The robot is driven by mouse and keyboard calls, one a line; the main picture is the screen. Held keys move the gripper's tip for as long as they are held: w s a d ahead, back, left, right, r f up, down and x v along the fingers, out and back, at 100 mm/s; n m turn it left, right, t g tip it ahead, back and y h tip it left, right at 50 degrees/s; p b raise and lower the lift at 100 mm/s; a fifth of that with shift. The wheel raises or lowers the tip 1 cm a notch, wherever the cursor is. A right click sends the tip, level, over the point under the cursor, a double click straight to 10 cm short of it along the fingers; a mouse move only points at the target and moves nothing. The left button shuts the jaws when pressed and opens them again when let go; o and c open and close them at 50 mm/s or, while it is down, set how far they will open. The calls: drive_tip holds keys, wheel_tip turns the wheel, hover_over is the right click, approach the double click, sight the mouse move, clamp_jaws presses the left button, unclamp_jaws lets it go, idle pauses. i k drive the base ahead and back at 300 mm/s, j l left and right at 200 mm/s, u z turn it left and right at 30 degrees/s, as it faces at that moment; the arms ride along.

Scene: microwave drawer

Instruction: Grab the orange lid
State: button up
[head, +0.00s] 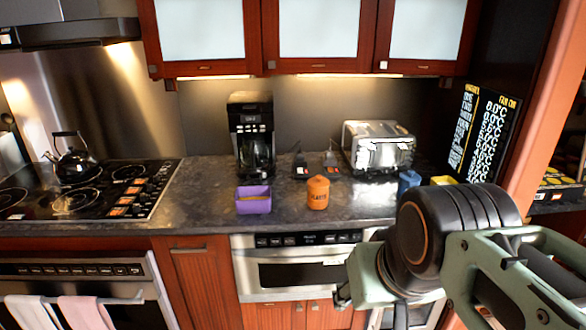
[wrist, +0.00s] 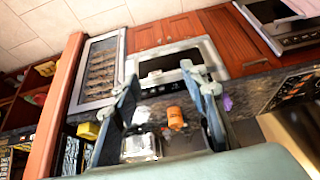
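An orange jar (head: 318,197) with dark lettering stands upright on the dark counter. Its orange lid (head: 318,180) appears to be seated on top. In the wrist view, which is turned over, the orange jar (wrist: 176,119) shows between my fingers but farther off; its lid is hard to make out there. My gripper (wrist: 163,80) is open and empty, its two fingers wide apart. In the head view my gripper is mostly hidden by my wrist, low at the right in front of the counter, apart from the jar.
A purple container (head: 253,205) stands left of the jar. A coffee maker (head: 251,135) and a shiny toaster (head: 379,148) stand behind. A blue item (head: 409,182) and a yellow item (head: 443,180) are to the right. The microwave drawer (head: 295,272) is below. The counter's front edge near the jar is clear.

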sight(317, 181)
drive_tip(key=i+l+u, duration=0.3)
drive_tip(key=i+l, duration=0.25)
drive_tip(key=i+l+u, duration=0.3)
drive_tip(key=i+l, duration=0.35)
drive_tip(key=k+l+u, duration=0.25)
drive_tip(key=i+l+z, duration=0.1)
drive_tip(key=i+l, duration=0.2)
drive_tip(key=i, duration=0.25)
